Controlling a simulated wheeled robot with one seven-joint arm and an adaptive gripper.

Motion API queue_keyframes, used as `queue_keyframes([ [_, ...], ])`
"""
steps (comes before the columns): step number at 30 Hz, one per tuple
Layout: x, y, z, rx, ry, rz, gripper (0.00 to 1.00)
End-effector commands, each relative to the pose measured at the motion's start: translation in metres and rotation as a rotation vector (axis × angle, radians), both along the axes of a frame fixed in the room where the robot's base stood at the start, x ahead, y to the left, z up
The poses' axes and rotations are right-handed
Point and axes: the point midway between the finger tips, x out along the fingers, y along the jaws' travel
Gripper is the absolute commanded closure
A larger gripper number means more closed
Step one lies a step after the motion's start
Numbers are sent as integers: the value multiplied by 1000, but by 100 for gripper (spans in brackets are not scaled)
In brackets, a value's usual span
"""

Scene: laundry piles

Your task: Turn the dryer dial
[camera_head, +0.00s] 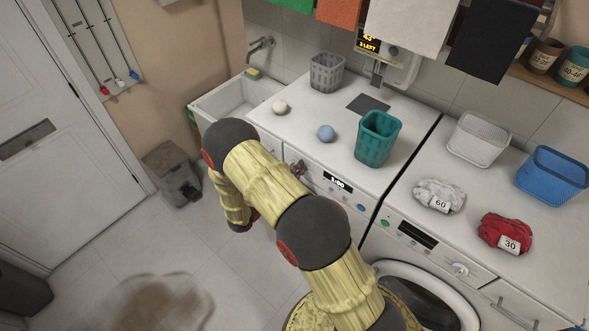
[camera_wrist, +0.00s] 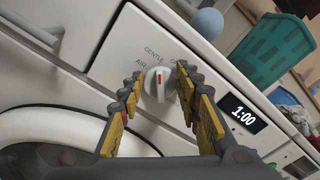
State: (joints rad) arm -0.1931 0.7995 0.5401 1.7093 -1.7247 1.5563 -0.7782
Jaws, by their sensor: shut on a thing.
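The dryer dial (camera_wrist: 157,85) is a white round knob with a raised grip and a red mark, on the white front panel of the left machine (camera_head: 352,198). Labels reading GENTLE and AIR show beside it; other lettering is partly hidden by a finger. My gripper (camera_wrist: 160,77) has one yellow-and-grey finger on each side of the dial and is shut on it. In the head view my arm hides most of the gripper, and the dial cannot be made out clearly. The dryer's display (camera_wrist: 242,113) reads 1:00, to the right of the dial.
A teal basket (camera_head: 378,139), a blue ball (camera_head: 326,133), a pale ball (camera_head: 280,107) and a grey basket (camera_head: 326,73) stand on the dryer top. A second machine (camera_head: 417,262) with its own dial (camera_head: 460,269) is at right. The floor at left is mostly clear.

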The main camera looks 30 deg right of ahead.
Motion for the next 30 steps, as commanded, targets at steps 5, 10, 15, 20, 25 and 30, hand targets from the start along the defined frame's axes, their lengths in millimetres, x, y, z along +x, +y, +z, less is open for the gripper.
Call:
queue_keyframes([
  [5,2,1,1,-4,9,3,92],
  [10,2,1,1,-4,9,3,92],
  [15,2,1,1,-4,8,3,64],
  [20,1,1,1,-4,9,2,54],
  [25,1,0,0,-4,10,1,50],
  [30,0,0,0,-4,10,1,50],
])
